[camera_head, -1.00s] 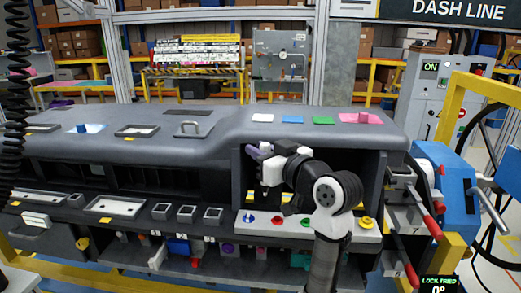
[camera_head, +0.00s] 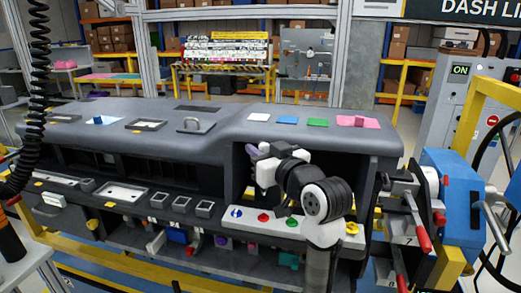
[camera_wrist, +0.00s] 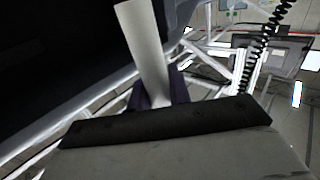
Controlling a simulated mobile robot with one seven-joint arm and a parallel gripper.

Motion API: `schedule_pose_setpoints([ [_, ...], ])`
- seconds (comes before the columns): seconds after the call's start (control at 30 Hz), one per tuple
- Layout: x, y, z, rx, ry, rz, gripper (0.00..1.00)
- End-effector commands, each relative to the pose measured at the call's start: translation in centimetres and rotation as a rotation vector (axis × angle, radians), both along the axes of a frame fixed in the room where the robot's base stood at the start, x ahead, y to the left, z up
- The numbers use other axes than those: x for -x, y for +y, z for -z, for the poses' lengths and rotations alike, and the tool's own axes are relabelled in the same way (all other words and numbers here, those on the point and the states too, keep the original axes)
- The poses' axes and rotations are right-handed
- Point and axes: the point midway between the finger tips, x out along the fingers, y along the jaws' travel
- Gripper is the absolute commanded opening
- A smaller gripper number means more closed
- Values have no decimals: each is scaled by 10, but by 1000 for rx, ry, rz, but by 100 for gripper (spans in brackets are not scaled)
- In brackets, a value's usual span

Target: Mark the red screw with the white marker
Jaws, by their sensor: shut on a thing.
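The red screw (camera_head: 263,217) sits on a light grey strip (camera_head: 245,221) along the front of the dashboard module, between a blue screw (camera_head: 236,212) and a green screw (camera_head: 292,222). My gripper (camera_head: 253,151) is above and behind the red screw, at the module's open bay, with its purple fingers pointing left. In the wrist view the purple fingers (camera_wrist: 160,92) are shut on the white marker (camera_wrist: 143,45), which extends up and slightly left.
The grey module (camera_head: 110,140) has an overhanging top above the bay. A blue machine (camera_head: 450,190) with red-handled levers (camera_head: 424,238) stands close on the right.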

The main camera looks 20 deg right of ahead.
Motion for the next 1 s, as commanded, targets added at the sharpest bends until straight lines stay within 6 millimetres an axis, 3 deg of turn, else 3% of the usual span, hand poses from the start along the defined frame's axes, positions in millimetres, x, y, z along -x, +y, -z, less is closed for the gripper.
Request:
schedule_pose_setpoints([
  [0.53,0,0,0,1,-2,4,0],
  [1.0,0,0,25,1,-2,5,0],
])
